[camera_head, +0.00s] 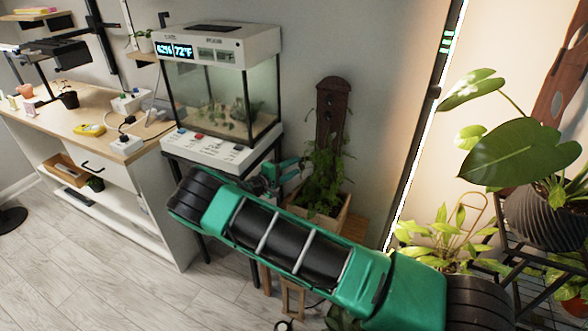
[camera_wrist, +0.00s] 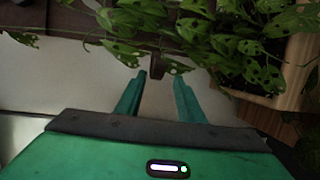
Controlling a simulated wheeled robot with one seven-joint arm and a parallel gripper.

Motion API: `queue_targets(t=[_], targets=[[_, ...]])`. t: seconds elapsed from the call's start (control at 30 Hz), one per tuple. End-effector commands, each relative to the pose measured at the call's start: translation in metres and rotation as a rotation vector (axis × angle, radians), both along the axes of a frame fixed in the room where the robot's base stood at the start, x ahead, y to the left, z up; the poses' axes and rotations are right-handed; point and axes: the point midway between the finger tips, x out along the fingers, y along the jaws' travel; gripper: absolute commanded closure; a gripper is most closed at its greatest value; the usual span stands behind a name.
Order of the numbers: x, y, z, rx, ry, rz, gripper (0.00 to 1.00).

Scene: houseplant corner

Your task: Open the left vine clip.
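A leafy climbing plant (camera_head: 322,175) grows in a wooden planter box (camera_head: 328,222) against a tall dark brown board (camera_head: 333,112). Its leaves, full of holes, fill the top of the wrist view (camera_wrist: 190,30). A small dark reddish-brown piece (camera_wrist: 156,66) shows just past my fingertips; it may be the left vine clip, but I cannot tell its state. My gripper (camera_wrist: 160,78) is open, with its two green fingers apart and no object clearly held. In the head view my gripper (camera_head: 292,168) is at the left side of the plant.
A glass terrarium (camera_head: 225,95) on a white control unit (camera_head: 222,148) stands close left of my gripper. A workbench (camera_head: 100,115) is farther left. A lit vertical light bar (camera_head: 415,135) and a plant shelf (camera_head: 530,225) are at the right.

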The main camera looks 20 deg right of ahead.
Motion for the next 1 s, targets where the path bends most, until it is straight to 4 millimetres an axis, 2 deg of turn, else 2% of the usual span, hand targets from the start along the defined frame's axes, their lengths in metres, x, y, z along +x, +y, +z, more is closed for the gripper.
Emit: queue_targets(t=[0.37,0.47,0.8,1.0], targets=[[-0.003,0.003,0.003,-0.003,-0.003,-0.004,0.65],[-0.009,0.013,0.004,-0.003,-0.004,-0.003,0.65],[-0.041,0.066,0.010,-0.002,-0.001,-0.001,0.65],[-0.053,0.085,0.013,-0.003,-0.001,-0.002,0.65]])
